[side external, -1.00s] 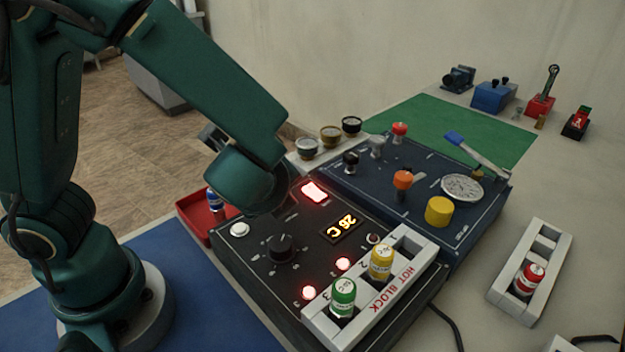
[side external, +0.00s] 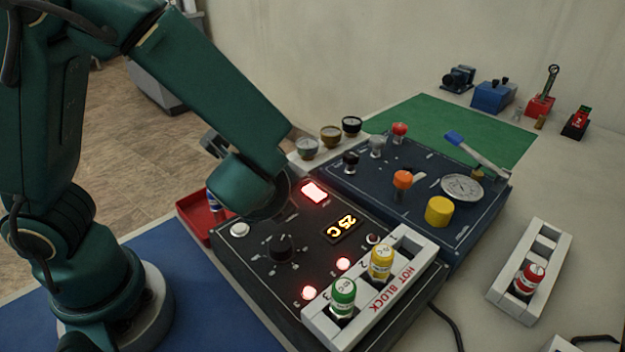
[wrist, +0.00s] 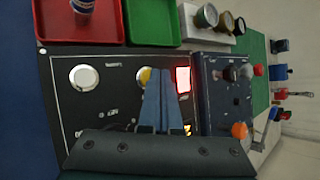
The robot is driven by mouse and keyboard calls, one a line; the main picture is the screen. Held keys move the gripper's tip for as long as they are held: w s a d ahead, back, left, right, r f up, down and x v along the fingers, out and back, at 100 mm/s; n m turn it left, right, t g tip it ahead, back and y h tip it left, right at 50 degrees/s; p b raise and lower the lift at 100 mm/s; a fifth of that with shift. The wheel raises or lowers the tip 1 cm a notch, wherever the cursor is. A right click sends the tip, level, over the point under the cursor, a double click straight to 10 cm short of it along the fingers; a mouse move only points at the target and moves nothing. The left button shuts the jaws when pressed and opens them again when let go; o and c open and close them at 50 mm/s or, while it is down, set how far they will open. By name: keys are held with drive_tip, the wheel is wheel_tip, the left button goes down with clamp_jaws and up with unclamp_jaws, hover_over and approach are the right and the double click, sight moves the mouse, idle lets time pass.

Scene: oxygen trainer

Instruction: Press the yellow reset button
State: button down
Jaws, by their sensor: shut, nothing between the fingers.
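In the wrist view a round yellow button (wrist: 143,77) shows on the black control panel (wrist: 62,120), partly covered by my gripper's fingers. My gripper (wrist: 158,72) is shut and empty, its blue-grey fingertips over or beside the button. I cannot tell whether they touch it. In the side external view my wrist hides the fingers and this button. The black panel (side external: 262,310) there has a lit red switch (side external: 314,191), a white button (side external: 239,230), a dark knob (side external: 281,248) and a display reading 25 C (side external: 342,228).
A hot block (side external: 405,268) holds a green-capped vial (side external: 343,297) and a yellow-capped vial (side external: 381,262). A blue panel (side external: 440,170) with a large yellow knob (side external: 439,211) adjoins at right. Red (wrist: 95,35) and green (wrist: 152,25) trays lie beyond the black panel.

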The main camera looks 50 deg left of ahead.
drive_tip(key=shift+f, duration=0.35)
idle(0.7)
drive_tip(key=shift+r, duration=0.8)
drive_tip(key=shift+r, duration=0.1)
drive_tip(key=shift+r, duration=2.45)
